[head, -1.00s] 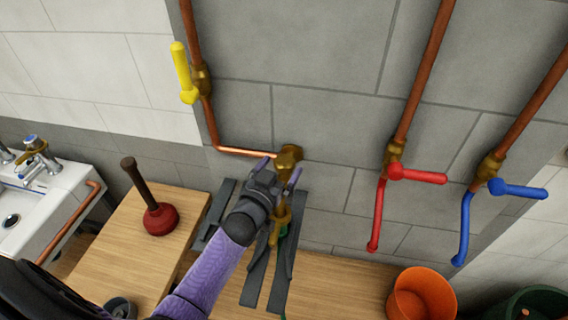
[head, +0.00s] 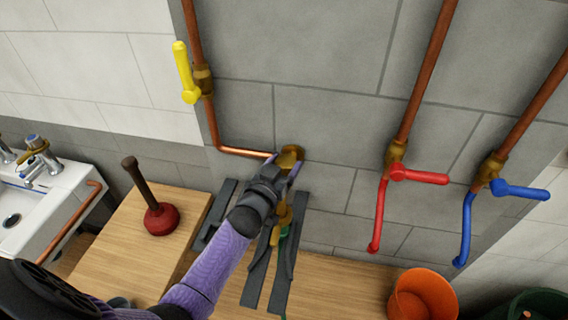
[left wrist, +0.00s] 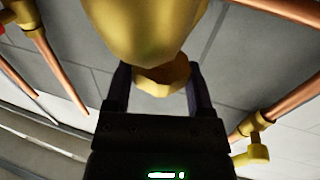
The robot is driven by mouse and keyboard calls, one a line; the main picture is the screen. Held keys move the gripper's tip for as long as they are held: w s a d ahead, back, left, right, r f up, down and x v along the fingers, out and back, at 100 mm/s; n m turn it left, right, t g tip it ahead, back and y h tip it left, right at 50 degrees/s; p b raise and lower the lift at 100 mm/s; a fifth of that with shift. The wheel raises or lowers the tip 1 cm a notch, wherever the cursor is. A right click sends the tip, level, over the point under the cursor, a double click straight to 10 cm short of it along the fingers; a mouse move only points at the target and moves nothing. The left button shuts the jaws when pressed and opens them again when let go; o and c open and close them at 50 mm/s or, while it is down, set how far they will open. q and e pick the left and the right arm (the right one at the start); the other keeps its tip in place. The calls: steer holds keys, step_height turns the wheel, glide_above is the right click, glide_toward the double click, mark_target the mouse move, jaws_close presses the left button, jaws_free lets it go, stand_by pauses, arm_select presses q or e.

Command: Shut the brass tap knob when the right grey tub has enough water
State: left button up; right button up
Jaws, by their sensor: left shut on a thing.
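The brass tap knob (head: 289,154) sits on the grey block wall at the end of a short copper pipe. My left gripper (head: 281,167) reaches up to it from below. In the left wrist view, its two dark fingers (left wrist: 160,84) stand on either side of a faceted brass piece (left wrist: 162,76), shut on it. A larger rounded brass body fills the top of that view. Below the knob the brass spout is partly hidden behind my gripper. I cannot make out the right grey tub or any water. My right gripper is not in view.
A yellow lever (head: 185,73) is on the pipe up left. A red plunger (head: 161,218) stands on the wooden top, and an orange bucket (head: 422,296) is at lower right. Dark grey slats (head: 260,283) lie beneath my arm.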

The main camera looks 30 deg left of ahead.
arm_select(q)
steer(key=shift+m+h, duration=0.3)
steer(key=shift+h, duration=0.2)
steer(key=shift+a+m+h, duration=0.15)
steer(key=shift+m+h, duration=0.45)
steer(key=shift+h, duration=0.3)
steer(key=shift+a+f+m+g+h, duration=0.1)
steer(key=shift+m+g+h, duration=0.2)
steer(key=shift+m+h, duration=0.65)
steer(key=m+h+b, duration=0.1)
steer(key=h, duration=0.1)
steer(key=m+g+h+b, duration=0.1)
steer(key=h, duration=0.1)
steer(key=shift+f+g, duration=0.1)
steer(key=shift+g, duration=0.2)
steer(key=shift+m+g+h+b, duration=0.7)
steer(key=shift+m+h+b, duration=0.15)
steer(key=shift+h+b, duration=0.25)
steer(key=shift+r, duration=0.2)
steer(key=o, duration=1.2)
steer(key=shift+w, duration=0.1)
